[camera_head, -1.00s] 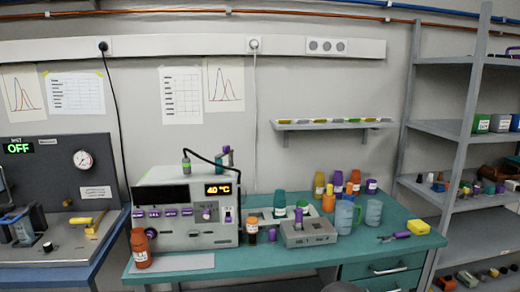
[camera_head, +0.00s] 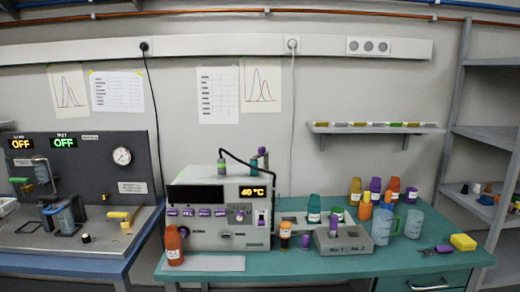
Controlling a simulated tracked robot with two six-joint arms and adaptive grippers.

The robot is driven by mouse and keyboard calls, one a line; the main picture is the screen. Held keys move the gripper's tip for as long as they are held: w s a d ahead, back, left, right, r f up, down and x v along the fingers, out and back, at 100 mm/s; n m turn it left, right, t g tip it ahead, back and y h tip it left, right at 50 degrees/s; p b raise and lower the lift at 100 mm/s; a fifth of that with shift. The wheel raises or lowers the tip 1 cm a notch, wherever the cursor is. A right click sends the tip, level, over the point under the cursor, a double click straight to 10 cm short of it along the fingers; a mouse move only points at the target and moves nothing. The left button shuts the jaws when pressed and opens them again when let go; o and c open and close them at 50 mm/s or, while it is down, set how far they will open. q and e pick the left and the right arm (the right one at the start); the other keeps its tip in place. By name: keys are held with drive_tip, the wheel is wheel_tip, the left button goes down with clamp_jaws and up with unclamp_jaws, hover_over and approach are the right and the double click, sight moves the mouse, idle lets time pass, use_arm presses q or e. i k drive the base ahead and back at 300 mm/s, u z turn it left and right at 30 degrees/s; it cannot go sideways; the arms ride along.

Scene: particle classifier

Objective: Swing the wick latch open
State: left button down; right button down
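A pale grey instrument (camera_head: 218,214) with a yellow "40 °C" display (camera_head: 252,192) stands on the teal bench. It has a dark window (camera_head: 194,194), a row of purple-labelled controls (camera_head: 203,212), a knob and a black tube looping over its top. I cannot tell which part is the wick latch. Neither of my grippers is in view.
An orange bottle (camera_head: 174,247) stands at the instrument's left front corner. Right of it are a grey block (camera_head: 343,242), bottles, two clear beakers (camera_head: 382,224) and a yellow block (camera_head: 463,242). A wall shelf (camera_head: 375,130) and a grey rack (camera_head: 480,140) stand beyond.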

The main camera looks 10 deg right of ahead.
sight(262, 152)
drive_tip(key=i, duration=0.9)
drive_tip(key=u, duration=0.05)
